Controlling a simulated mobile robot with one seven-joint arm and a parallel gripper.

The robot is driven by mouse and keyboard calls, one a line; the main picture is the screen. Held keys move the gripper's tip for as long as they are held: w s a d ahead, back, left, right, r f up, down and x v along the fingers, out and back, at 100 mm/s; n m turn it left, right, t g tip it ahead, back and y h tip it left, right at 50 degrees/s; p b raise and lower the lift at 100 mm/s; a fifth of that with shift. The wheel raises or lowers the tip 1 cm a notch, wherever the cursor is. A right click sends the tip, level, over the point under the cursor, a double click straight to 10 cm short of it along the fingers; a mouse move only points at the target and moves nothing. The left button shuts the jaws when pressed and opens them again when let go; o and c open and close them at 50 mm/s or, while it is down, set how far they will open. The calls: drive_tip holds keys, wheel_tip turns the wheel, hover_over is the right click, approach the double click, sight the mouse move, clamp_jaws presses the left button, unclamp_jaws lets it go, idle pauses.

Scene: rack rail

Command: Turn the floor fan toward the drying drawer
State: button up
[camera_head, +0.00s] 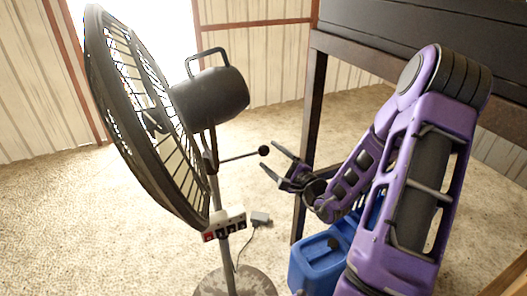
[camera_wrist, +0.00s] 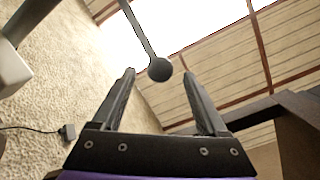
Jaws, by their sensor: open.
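The floor fan (camera_head: 155,115) stands at the left in the head view, its caged head facing left and its motor housing (camera_head: 212,97) to the right. A thin rod with a dark ball knob (camera_head: 263,150) sticks out to the right from its pole. My gripper (camera_head: 276,165) is open and empty, just right of the knob, fingers pointing at it. In the wrist view the knob (camera_wrist: 159,69) hangs between and just beyond the fingertips of my gripper (camera_wrist: 158,80); I cannot tell whether they touch. I cannot make out the drying drawer for certain.
A dark cabinet or table (camera_head: 420,38) on legs stands at the back right. A blue jerrycan (camera_head: 322,258) is on the floor below my arm. A white control box (camera_head: 224,224) sits on the fan pole, with a cord on the carpet. Carpet behind the fan is clear.

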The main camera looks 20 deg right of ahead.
sight(267, 154)
drive_tip(key=shift+x, duration=2.15)
drive_tip(key=shift+c, duration=0.3)
clamp_jaws()
